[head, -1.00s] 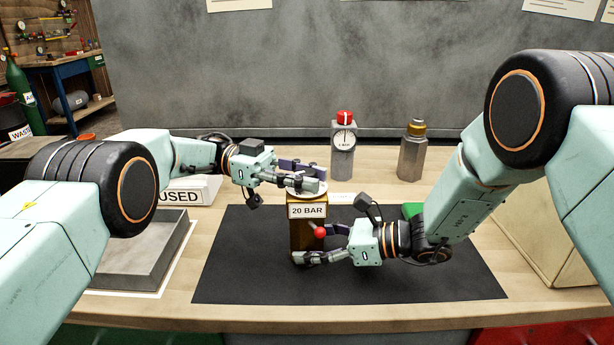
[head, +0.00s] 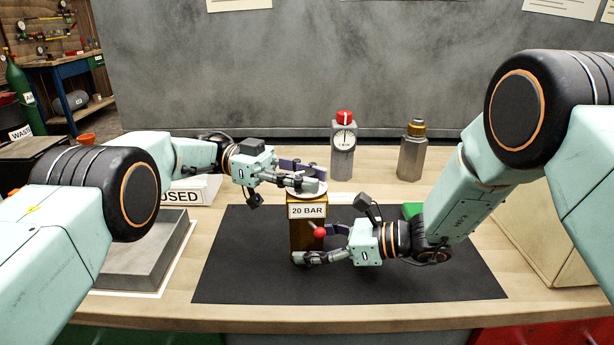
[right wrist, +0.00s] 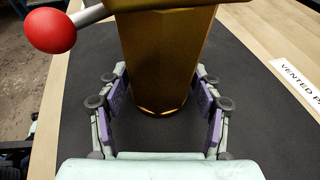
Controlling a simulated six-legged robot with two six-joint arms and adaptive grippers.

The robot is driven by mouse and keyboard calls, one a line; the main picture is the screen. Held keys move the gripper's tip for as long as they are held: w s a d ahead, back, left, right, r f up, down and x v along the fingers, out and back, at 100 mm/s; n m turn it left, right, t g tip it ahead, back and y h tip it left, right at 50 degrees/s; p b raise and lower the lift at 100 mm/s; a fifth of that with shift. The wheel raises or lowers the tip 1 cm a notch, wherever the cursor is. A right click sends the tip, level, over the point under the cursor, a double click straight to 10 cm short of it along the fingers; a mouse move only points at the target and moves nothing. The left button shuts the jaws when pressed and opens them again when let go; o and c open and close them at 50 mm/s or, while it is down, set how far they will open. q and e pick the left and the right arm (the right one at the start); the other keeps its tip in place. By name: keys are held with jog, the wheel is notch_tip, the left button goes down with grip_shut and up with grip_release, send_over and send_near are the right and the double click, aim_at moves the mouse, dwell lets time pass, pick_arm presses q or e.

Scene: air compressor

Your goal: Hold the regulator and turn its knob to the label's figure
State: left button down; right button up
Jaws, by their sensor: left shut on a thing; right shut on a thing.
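The regulator (head: 305,235) is a brass-coloured body standing upright on the black mat. Its white label (head: 307,211) reads 20 BAR. A red ball on a short rod (head: 319,232) sticks out from its side and also shows in the right wrist view (right wrist: 51,31). My right gripper (head: 316,246) is shut on the lower body; its fingers lie on both sides of the brass body in the right wrist view (right wrist: 160,105). My left gripper (head: 302,181) is shut on the pale round knob (head: 311,190) at the top. The fingers hide part of the knob, and I cannot read its setting.
A grey bottle with a red cap and a dial (head: 343,150) and a grey bottle with a brass cap (head: 412,150) stand behind the black mat (head: 245,270). A grey tray (head: 150,255) lies left, near a USED sign (head: 190,191). A green block (head: 411,210) is partly hidden behind my right arm.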

aim_at(307, 172)
dwell(0.6)
pick_arm(q)
jog(key=c, duration=1)
grip_release()
jog(key=shift+r, duration=0.1)
notch_tip(307, 172, up, 10)
jog(key=shift+f, duration=0.1)
